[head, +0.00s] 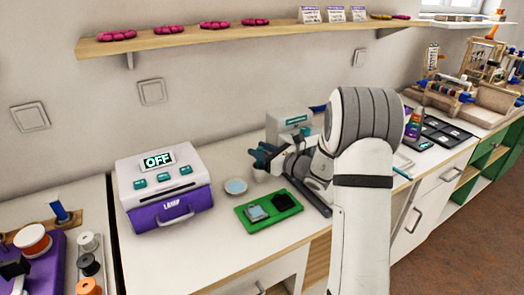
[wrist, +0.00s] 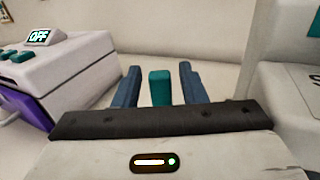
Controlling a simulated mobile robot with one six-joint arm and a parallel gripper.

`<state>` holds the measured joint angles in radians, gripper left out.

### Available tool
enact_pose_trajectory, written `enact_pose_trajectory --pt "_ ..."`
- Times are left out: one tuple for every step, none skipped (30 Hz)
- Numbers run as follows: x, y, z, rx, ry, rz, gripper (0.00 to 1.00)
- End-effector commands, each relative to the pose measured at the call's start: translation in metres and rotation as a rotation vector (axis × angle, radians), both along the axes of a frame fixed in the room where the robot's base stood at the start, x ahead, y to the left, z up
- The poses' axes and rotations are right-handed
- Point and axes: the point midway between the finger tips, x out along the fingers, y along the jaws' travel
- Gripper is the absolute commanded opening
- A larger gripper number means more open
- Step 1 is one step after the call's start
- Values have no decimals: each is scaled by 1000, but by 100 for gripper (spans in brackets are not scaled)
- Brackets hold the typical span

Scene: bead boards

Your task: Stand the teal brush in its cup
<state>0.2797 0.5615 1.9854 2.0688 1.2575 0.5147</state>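The teal brush (wrist: 160,88) shows in the wrist view as an upright teal block between my gripper's two blue fingers. A narrow strip of background shows on each side of it, so the fingers look open around it, not closed on it. In the head view my gripper (head: 264,155) reaches left over the counter, and I cannot make out the brush there. A small pale cup (head: 260,174) seems to stand just below the fingers, partly hidden by my gripper. The brush's lower end is hidden in both views.
A white and purple lamp box (head: 165,190) reading OFF stands to the left. A pale blue dish (head: 236,186) and a green tray (head: 250,226) with a grey-blue block and a black pad lie in front. A grey machine (head: 288,122) stands close behind my gripper.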

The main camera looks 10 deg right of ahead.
Motion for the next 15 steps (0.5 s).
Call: enact_pose_trajectory --pt "0 0 0 0 0 0 42" --pt "0 0 0 0 0 0 44" --pt "0 0 0 0 0 0 45" --pt "0 0 0 0 0 -1 45" --pt "0 0 0 0 0 -1 45" --pt "0 0 0 0 0 -1 45" --pt "0 0 0 0 0 -1 45" --pt "0 -1 0 0 0 -1 45" --pt "-1 -1 0 0 0 -1 45" --pt "-2 -2 0 0 0 -2 45" --pt "-3 -4 0 0 0 -2 45" --pt "-6 -7 0 0 0 -3 45" --pt "-9 -9 0 0 0 -4 45" --pt "-12 -12 0 0 0 -4 45" --pt "-17 -17 0 -1 1 -5 45"
